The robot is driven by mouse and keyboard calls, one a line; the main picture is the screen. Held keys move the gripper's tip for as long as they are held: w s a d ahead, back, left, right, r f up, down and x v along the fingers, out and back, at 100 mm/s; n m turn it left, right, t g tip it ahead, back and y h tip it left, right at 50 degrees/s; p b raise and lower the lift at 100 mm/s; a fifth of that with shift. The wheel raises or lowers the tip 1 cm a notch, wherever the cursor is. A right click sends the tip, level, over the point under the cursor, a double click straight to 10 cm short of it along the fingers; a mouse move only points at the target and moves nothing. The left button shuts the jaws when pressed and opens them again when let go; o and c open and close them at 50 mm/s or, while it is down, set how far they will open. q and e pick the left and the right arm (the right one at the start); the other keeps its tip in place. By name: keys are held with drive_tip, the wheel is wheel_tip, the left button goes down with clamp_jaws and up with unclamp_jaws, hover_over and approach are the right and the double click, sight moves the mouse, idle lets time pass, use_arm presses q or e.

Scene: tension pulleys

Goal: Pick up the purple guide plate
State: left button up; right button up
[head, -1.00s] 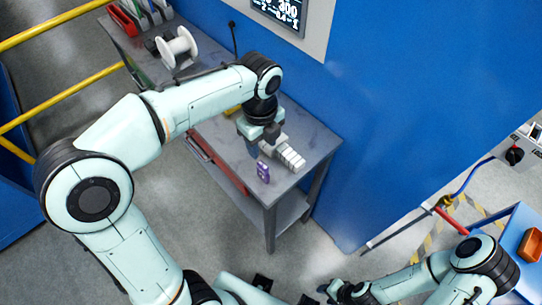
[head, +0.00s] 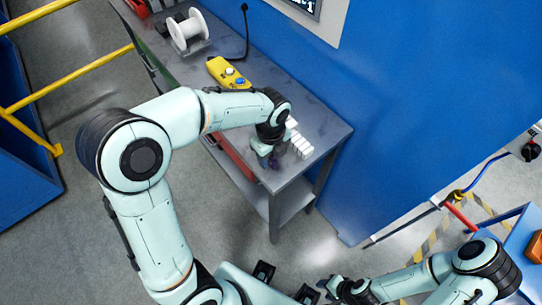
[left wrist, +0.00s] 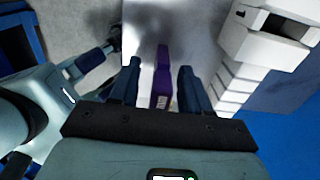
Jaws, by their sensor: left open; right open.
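The purple guide plate (left wrist: 161,78) shows in the left wrist view as a narrow upright shape between the two dark fingers of my left gripper (left wrist: 160,80), with visible gaps on both sides. In the head view my left gripper (head: 269,158) is over the front end of the grey bench (head: 318,128), pointing down and open. It mostly hides the plate there; only a bit of purple shows. My right gripper (head: 334,288) is low at the bottom of the head view, open and empty, away from the bench.
A row of white blocks (head: 301,146) stands close beside my left gripper; it also fills the right of the left wrist view (left wrist: 262,42). A yellow control box (head: 228,73) and a white spool (head: 188,29) are farther back. A blue wall (head: 400,100) borders the bench.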

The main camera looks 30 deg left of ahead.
use_arm(q)
drive_tip(key=shift+f, duration=0.15)
drive_tip(key=shift+c, duration=0.3)
clamp_jaws()
wheel_tip(320, 180, up, 20)
drive_tip(key=p, duration=0.3)
use_arm(e)
drive_tip(key=w+r, duration=0.1)
drive_tip(key=r, duration=0.1)
drive_tip(key=w+r, duration=0.2)
